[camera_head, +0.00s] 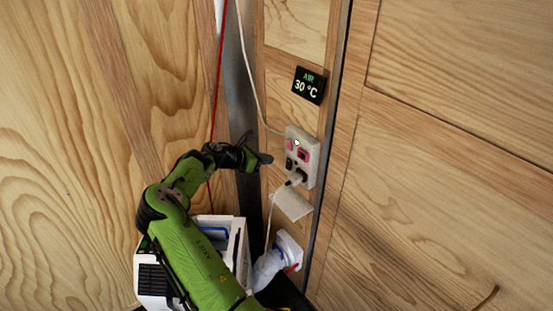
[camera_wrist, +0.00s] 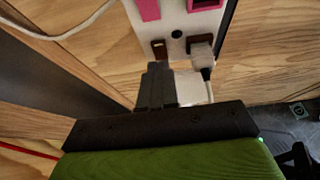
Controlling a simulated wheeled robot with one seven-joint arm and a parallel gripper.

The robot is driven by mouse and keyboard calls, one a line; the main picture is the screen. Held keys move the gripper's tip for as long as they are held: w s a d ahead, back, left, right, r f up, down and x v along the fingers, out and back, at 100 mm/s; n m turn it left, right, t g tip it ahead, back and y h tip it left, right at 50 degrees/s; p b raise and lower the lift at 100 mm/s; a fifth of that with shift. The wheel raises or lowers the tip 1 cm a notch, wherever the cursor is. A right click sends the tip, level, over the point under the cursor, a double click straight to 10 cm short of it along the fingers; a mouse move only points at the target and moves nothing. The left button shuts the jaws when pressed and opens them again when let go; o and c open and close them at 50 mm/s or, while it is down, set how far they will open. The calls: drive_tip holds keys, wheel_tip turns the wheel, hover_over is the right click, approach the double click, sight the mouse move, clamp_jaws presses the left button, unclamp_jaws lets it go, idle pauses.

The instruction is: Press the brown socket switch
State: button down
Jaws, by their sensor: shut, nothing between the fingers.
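The white socket panel (camera_head: 313,160) is fixed to the wooden wall. It carries pink parts in its upper half and brown parts in its lower half. The small brown switch (camera_head: 289,164) is at the panel's lower left; it also shows in the wrist view (camera_wrist: 159,48), just beyond my fingertips. A plug (camera_head: 301,175) with a white cord sits in the socket to its right. My gripper (camera_head: 268,158) is shut and empty, pointing at the panel from the left with a small gap in the head view. The gripper also shows in the wrist view (camera_wrist: 157,75).
A black display (camera_head: 309,85) reading 30 °C hangs above the panel. A white flap (camera_head: 293,204) is below it. A white box (camera_head: 240,250) stands below my arm. A white cable (camera_head: 252,75) and a red cable (camera_head: 218,75) run down the wall.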

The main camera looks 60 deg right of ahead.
drive_tip(key=shift+d+r+v, duration=0.1)
drive_tip(key=shift+r+v, duration=0.05)
drive_tip(key=shift+v, duration=0.75)
drive_tip(key=shift+d+r+v, duration=0.1)
drive_tip(key=shift+r+v, duration=0.05)
drive_tip(key=shift+v, duration=0.8)
drive_tip(key=shift+d+r+v, duration=0.1)
drive_tip(key=shift+r+v, duration=0.05)
drive_tip(key=shift+v, duration=0.75)
drive_tip(key=shift+a, duration=0.1)
